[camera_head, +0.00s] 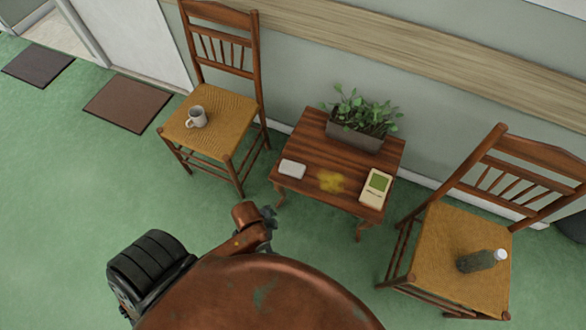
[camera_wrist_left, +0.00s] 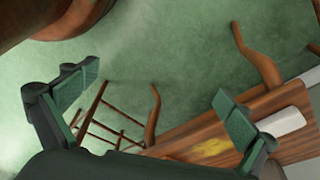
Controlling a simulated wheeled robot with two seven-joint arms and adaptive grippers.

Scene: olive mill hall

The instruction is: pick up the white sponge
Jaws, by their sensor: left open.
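The white sponge (camera_head: 292,169) lies flat at the front left corner of the small wooden table (camera_head: 312,150). In the left wrist view the sponge (camera_wrist_left: 281,121) shows at the right, on the table top (camera_wrist_left: 262,106), beyond the right finger. My left gripper (camera_head: 269,215) is in front of the table, nearer to me than the sponge and apart from it. Its two fingers (camera_wrist_left: 155,103) are wide apart with nothing between them. My right gripper is in neither view.
The table also holds a leafy planter (camera_head: 354,136), a yellow patch (camera_head: 330,181) and a cream box with a green panel (camera_head: 376,188). A chair with a mug (camera_head: 197,117) stands left; a chair with a dark bottle (camera_head: 482,260) stands right.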

